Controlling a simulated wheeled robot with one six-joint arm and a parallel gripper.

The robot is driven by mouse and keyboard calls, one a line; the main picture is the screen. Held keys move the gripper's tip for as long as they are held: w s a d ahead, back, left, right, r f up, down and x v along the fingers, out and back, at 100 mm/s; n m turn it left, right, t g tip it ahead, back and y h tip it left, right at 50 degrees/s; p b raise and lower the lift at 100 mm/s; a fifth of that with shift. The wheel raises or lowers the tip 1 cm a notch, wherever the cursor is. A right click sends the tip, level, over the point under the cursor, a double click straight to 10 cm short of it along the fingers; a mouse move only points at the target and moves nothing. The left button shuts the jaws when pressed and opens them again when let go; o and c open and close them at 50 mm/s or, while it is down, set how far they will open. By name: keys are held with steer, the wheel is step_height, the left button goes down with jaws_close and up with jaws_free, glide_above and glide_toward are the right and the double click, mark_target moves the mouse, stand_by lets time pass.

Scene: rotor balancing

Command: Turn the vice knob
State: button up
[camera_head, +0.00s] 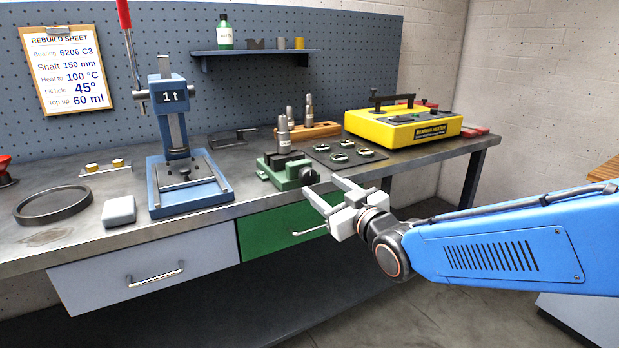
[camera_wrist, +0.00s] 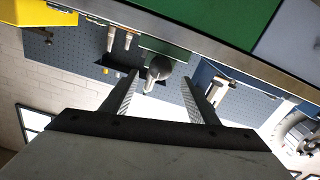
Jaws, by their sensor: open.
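The green vice (camera_head: 284,174) sits at the front edge of the workbench, with a grey shaft (camera_head: 284,134) standing upright in it. Its dark round vice knob (camera_head: 308,174) faces the front right. My gripper (camera_head: 322,187) is open just in front of the knob, its two fingers pointing towards the vice. In the wrist view, which looks upside down, the knob (camera_wrist: 159,68) shows between the tips of my gripper (camera_wrist: 161,78), with a gap on both sides. I see no contact with the knob, but the exact depth is hard to tell.
Right of the vice lie a dark plate with several rings (camera_head: 343,153) and a yellow bearing heater (camera_head: 402,124). A wooden block (camera_head: 307,132) with tools stands behind. A blue press (camera_head: 186,190) stands to the left. Drawers (camera_head: 283,229) are below the bench edge (camera_head: 232,211).

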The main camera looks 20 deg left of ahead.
mark_target(310, 177)
steer(key=x, duration=0.8)
steer(key=c, duration=1)
